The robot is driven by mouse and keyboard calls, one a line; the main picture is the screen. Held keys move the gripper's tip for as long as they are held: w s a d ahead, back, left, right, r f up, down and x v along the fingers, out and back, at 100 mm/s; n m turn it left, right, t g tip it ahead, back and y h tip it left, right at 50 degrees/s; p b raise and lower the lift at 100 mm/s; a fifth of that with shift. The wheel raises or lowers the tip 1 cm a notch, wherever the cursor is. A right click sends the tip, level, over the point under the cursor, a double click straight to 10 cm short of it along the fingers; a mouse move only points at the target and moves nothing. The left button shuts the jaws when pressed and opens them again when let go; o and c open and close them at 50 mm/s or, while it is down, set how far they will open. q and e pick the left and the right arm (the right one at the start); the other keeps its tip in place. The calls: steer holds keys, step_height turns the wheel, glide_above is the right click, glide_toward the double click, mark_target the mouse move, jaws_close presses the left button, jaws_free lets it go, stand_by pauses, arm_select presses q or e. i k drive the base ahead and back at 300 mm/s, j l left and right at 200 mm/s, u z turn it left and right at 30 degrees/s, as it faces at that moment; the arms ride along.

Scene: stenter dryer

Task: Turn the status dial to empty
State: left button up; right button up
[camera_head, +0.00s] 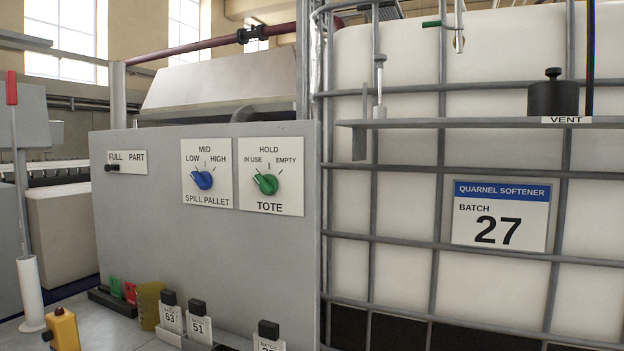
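The tote status dial is a green knob (265,184) on a white plate (288,205) marked IN USE, HOLD and EMPTY, with TOTE below. The plate is on the grey panel (150,225) left of the white tote. The knob's pointer appears to tilt up and left, towards IN USE; EMPTY is at the upper right. Neither of my grippers is in view, and nothing covers the dial.
A blue spill pallet knob (202,180) sits close left of the green one, and a FULL/PART switch (112,168) further left. The caged tote (400,200) stands right. The space before the dial looks clear.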

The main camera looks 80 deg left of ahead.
mark_target(268, 185)
steer(key=u, duration=2.85)
